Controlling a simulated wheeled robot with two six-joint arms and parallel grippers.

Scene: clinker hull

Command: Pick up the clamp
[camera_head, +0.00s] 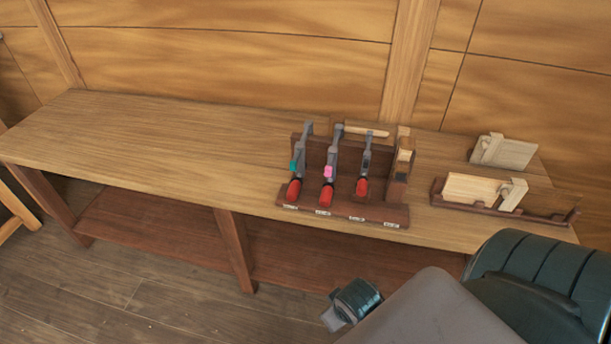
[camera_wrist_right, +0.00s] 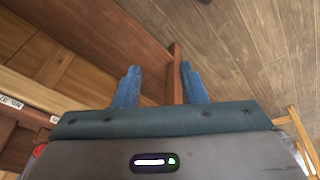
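Three clamps with grey bars and red handles hang side by side in a dark wooden rack (camera_head: 345,211) on the bench. The left clamp (camera_head: 295,188) has a teal piece, the middle clamp (camera_head: 327,195) a pink piece, and the right clamp (camera_head: 362,186) a dark piece. My right gripper (camera_wrist_right: 157,85) shows in the right wrist view with its two blue fingers apart and nothing between them. Its arm is at the lower right of the head view, in front of the bench and apart from the clamps. My left gripper is not in view.
The long wooden bench (camera_head: 150,125) is clear to the left of the rack. A wooden block-like tool (camera_head: 403,158) stands at the rack's right end. Farther right are a pale wooden piece (camera_head: 503,152) and a dark tray (camera_head: 545,217) holding another. A panelled wall stands behind.

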